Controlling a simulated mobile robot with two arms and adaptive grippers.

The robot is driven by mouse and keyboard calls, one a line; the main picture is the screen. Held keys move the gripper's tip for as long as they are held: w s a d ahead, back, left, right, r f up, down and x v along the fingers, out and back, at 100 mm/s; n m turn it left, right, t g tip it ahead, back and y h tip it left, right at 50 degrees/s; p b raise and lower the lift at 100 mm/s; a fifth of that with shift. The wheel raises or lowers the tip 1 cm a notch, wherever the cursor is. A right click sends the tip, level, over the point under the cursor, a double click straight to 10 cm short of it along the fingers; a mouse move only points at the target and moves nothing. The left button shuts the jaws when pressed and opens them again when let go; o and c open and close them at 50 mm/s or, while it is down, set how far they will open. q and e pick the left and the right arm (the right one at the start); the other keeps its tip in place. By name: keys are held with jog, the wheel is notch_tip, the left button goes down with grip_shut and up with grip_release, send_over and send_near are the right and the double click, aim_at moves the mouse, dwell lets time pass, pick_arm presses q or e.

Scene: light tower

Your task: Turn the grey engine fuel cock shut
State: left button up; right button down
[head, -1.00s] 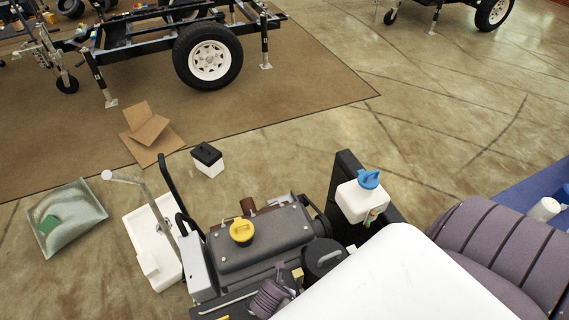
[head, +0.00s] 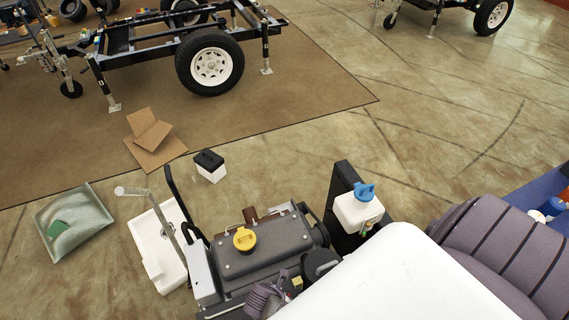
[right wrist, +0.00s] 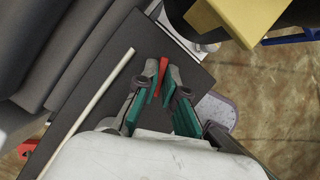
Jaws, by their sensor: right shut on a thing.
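In the right wrist view my right gripper (right wrist: 159,92), with green-sided fingers, is shut on a small red lever (right wrist: 162,72). The lever stands up between the fingertips, over a dark flat panel (right wrist: 95,95). I cannot make out a grey cock body; the fingers and the white housing hide what is below the lever. In the head view the engine (head: 265,245) is dark grey with a yellow cap (head: 245,239). Neither gripper shows in the head view, and my left gripper is in no view.
A pale rod (right wrist: 90,110) lies along the panel left of the fingers. A yellow block (right wrist: 235,18) is close at the upper right. Beside the engine stand a white bottle with a blue cap (head: 365,192) and a white tray (head: 158,245). A trailer (head: 150,45) stands behind.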

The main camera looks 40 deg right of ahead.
jog(key=m+g, duration=0.1)
jog(key=m, duration=0.1)
jog(key=m+p, duration=0.1)
jog(key=m, duration=0.1)
jog(key=shift+w+m+g, duration=0.1)
jog(key=shift+m+g, duration=0.3)
dwell(0.4)
jog(key=c, duration=1.3)
grip_release()
jog(key=v, duration=0.7)
jog(key=shift+r, duration=0.25)
